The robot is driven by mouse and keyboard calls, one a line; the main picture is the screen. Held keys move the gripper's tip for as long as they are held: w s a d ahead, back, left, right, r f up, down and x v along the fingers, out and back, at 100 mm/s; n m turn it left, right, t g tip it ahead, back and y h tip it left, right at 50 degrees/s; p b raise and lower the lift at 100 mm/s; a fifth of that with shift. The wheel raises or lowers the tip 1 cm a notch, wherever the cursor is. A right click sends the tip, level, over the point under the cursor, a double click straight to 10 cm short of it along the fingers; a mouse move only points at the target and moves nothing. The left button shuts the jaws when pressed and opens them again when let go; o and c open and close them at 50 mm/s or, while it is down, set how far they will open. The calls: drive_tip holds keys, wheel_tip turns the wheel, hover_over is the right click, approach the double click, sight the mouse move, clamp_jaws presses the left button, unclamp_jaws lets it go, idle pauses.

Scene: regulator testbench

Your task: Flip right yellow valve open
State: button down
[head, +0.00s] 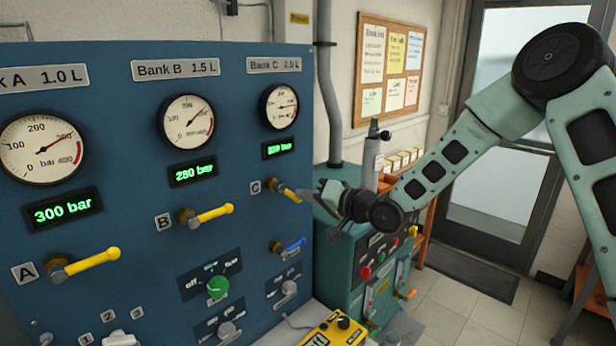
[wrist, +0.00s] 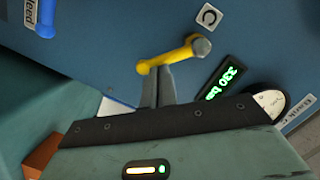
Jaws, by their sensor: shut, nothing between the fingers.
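The right yellow valve (head: 287,192) is the lever beside label C, under the Bank C gauge on the blue panel. Its lever points right and slightly down in the head view. In the wrist view the yellow lever (wrist: 172,57) runs from its grey hub to a rounded end at the left. My gripper (head: 316,194) is at the lever's free end. In the wrist view its fingers (wrist: 158,72) are together, with nothing between them, and their tips are right by the lever. I cannot tell whether they touch it.
Yellow valves B (head: 207,213) and A (head: 85,262) point right. A blue valve (head: 289,246) sits just below valve C and also shows in the wrist view (wrist: 46,18). A green machine (head: 350,262) stands right of the panel. A yellow control box (head: 335,331) is below.

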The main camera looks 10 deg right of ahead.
drive_tip(key=m, duration=0.2)
drive_tip(key=a+f+m+y, duration=0.1)
drive_tip(key=m, duration=0.1)
drive_tip(key=s+a+f+m+b, duration=0.1)
drive_tip(key=shift+f+m, duration=0.15)
drive_tip(key=shift+m, duration=0.25)
drive_tip(key=shift+d, duration=0.1)
